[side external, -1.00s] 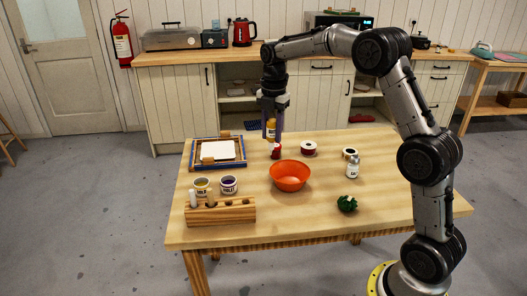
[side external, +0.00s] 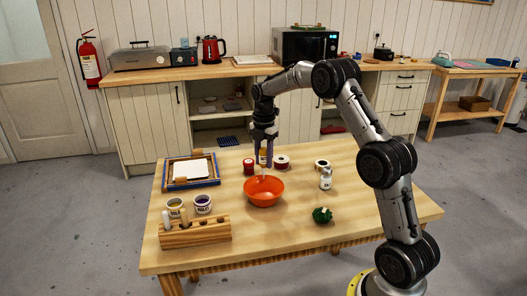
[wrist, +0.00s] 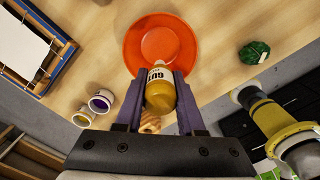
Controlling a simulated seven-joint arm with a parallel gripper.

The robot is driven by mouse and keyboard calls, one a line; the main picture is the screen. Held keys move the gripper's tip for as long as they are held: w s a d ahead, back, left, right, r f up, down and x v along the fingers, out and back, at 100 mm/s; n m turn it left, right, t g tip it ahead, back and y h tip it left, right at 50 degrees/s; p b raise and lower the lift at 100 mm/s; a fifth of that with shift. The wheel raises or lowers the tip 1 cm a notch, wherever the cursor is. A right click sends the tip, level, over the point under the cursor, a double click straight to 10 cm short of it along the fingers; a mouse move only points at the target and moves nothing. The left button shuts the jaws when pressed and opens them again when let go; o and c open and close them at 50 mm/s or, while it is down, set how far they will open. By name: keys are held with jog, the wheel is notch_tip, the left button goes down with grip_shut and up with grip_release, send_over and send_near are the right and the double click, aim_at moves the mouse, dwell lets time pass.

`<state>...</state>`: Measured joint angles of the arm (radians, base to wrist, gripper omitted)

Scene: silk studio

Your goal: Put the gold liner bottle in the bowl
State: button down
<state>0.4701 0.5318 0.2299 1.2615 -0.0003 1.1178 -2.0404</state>
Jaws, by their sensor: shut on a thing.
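The gold liner bottle (wrist: 161,91) has a yellow body and a white label with dark letters. My gripper (wrist: 160,82) is shut on it, one finger on each side, in the wrist view. In the side view my gripper (side external: 265,158) holds the bottle (side external: 263,156) above the back part of the orange bowl (side external: 264,192). In the wrist view the bowl (wrist: 160,30) lies beyond the bottle's label end. The bowl stands on the wooden table, and its inside is partly hidden by the gripper and bottle.
A red spool (side external: 249,167), another spool (side external: 282,162) and a tape roll (side external: 321,165) stand behind the bowl. A white bottle (side external: 326,179) and a green lump (side external: 322,215) are to its right. Paint jars (side external: 203,204), a wooden holder (side external: 194,233) and a frame (side external: 191,172) are left.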

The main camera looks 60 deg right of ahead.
aim_at(264, 174)
jog(key=shift+f, duration=3)
jog(key=shift+c, duration=2.2)
grip_release()
